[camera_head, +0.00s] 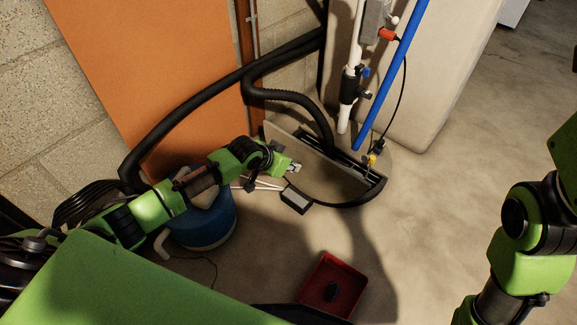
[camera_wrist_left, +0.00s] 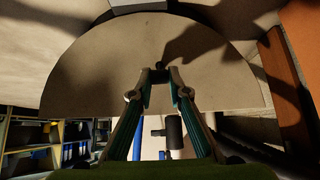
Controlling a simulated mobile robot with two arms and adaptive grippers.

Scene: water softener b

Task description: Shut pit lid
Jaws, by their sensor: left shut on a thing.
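The pit lid (camera_head: 325,170) is a beige half-round panel standing tilted up at the floor pit. Part of the pit's dark curved rim (camera_head: 372,197) shows at its right. My left gripper (camera_head: 296,167) is at the lid's near face. In the left wrist view the lid (camera_wrist_left: 100,75) fills the middle, and my left gripper's fingertips (camera_wrist_left: 160,76) are shut on a small dark knob (camera_wrist_left: 160,68) on it. Only links of my right arm show at the right of the head view; its gripper is out of view.
A grey box (camera_head: 296,200) lies on the floor beside the pit. A blue bucket (camera_head: 205,222) stands under my left arm. A red tray (camera_head: 332,287) is in front. Black hoses (camera_head: 225,92), a blue pipe (camera_head: 392,75) and a large beige tank (camera_head: 440,70) are behind.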

